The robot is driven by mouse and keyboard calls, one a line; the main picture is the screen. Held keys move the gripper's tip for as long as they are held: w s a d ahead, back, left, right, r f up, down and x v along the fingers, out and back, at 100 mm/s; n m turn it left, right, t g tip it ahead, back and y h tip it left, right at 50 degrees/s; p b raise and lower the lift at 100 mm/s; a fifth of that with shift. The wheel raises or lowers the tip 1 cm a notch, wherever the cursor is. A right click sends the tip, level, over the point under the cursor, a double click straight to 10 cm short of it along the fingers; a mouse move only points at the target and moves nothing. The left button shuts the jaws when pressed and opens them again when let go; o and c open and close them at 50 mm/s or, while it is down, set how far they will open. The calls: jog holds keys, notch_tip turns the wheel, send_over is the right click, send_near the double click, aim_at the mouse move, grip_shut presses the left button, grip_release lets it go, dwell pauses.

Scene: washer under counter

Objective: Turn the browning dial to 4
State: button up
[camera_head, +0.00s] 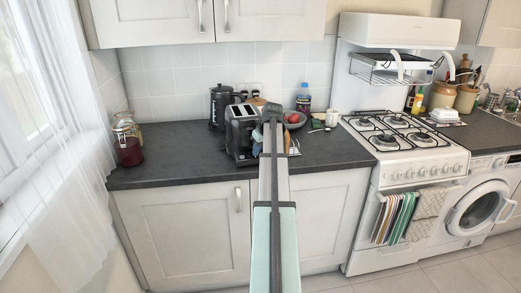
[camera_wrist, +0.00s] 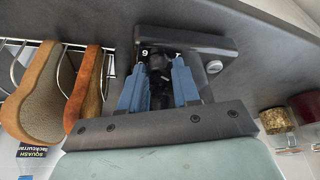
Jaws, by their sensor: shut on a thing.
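The black toaster (camera_head: 240,122) stands on the dark counter, partly hidden behind my arm in the head view. Its dark end panel (camera_wrist: 205,40) shows in the wrist view. My gripper (camera_wrist: 158,66) has its two blue fingers on either side of the black browning dial (camera_wrist: 160,73) and is shut on it. Pale marks, one like a 9, show beside the fingertips; the dial's pointer is hidden or too dark to read. In the head view my arm covers most of the gripper and the dial.
Glass jars (camera_head: 127,145) stand at the counter's left end. A bowl (camera_head: 294,119) and a white mug (camera_head: 332,118) are right of my arm.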

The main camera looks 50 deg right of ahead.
jog(key=shift+m, duration=0.4)
jog(key=o, duration=1.1)
jog(key=shift+c, duration=0.2)
jog(key=shift+r, duration=0.15)
jog(key=v, duration=1.3)
jog(key=shift+a+r, duration=0.25)
jog(key=shift+a, duration=0.05)
jog(key=shift+s, duration=0.15)
